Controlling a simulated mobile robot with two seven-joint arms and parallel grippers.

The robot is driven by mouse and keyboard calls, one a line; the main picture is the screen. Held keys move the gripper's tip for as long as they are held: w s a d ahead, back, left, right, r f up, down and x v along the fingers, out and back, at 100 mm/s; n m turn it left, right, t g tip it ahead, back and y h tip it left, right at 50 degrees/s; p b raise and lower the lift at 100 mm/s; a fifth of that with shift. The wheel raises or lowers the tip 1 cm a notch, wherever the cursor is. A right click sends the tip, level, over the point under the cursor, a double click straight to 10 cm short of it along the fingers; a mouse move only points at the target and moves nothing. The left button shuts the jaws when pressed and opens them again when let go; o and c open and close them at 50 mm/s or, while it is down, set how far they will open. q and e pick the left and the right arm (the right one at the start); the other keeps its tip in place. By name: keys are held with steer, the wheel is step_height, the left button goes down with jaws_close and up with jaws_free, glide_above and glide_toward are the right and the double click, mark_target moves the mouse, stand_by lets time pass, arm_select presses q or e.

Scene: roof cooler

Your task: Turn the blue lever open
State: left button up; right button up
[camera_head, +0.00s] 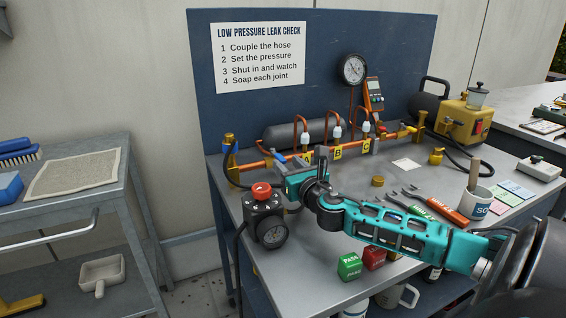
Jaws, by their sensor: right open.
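The blue lever (279,157) sits at the left part of the copper pipe run (322,150) at the back of the bench. My right gripper (297,163) reaches in from the right and is open at the pipe, close beside the lever. Its body partly covers the pipe and fittings there. I cannot tell whether a finger touches the lever. My left gripper is not in view.
A regulator box with a red knob and gauge (266,216) stands just in front of my gripper. Green (349,266) and red (374,258) blocks, tools and a mug (469,207) lie around my arm.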

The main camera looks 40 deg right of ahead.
mark_target(284, 161)
steer(key=shift+x, duration=1.75)
steer(key=shift+c, duration=0.3)
jaws_close()
